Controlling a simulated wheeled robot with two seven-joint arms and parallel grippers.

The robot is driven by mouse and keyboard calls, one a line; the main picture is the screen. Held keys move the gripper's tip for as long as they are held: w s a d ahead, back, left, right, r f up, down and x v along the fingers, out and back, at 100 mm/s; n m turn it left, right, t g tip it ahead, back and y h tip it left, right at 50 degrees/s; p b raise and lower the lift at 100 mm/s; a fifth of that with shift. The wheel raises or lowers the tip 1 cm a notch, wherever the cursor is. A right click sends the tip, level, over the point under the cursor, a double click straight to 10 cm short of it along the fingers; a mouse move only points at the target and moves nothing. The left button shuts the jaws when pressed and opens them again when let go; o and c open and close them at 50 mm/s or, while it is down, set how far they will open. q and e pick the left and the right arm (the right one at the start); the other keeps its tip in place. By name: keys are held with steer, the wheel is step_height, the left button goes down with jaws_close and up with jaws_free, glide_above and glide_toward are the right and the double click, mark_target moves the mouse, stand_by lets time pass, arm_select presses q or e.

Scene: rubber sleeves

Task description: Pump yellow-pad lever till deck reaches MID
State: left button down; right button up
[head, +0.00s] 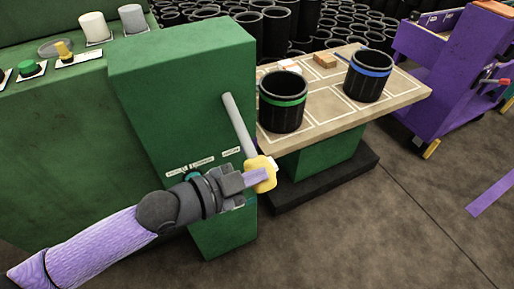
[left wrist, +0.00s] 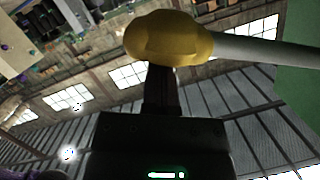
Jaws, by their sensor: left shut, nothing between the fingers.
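The grey lever (head: 238,125) slopes down from the side of the green housing (head: 182,75) to its yellow pad (head: 266,182). My left gripper (head: 258,177) is shut and empty, its fingertips at the pad, seemingly touching it. The left wrist view shows the yellow pad (left wrist: 168,36) right at the tips of the closed fingers (left wrist: 160,88), with the grey lever (left wrist: 262,50) running right. The deck (head: 318,117) is a pale board on a green base, level with the housing's middle. Small white labels (head: 190,168) on the housing are unreadable. My right gripper is out of view.
Black sleeves with a green band (head: 283,105) and a blue band (head: 368,78) stand on the deck beside a small wooden block (head: 325,61). A purple cart (head: 455,55) stands right. Many black sleeves fill the back. The floor at front right is clear.

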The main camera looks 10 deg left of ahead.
arm_select(q)
steer(key=shift+w+a+f+m+b, duration=0.1)
steer(key=shift+f+m+b, duration=0.1)
steer(key=shift+f, duration=0.25)
steer(key=shift+w+a+f+m+b, duration=0.1)
steer(key=shift+f+m+b, duration=0.1)
steer(key=shift+f, duration=0.2)
arm_select(e)
steer(key=shift+s+d+f, duration=0.25)
steer(key=shift+s+f, duration=0.1)
steer(key=shift+f, duration=0.2)
arm_select(q)
steer(key=shift+f, duration=0.1)
arm_select(e)
steer(key=shift+a, duration=0.15)
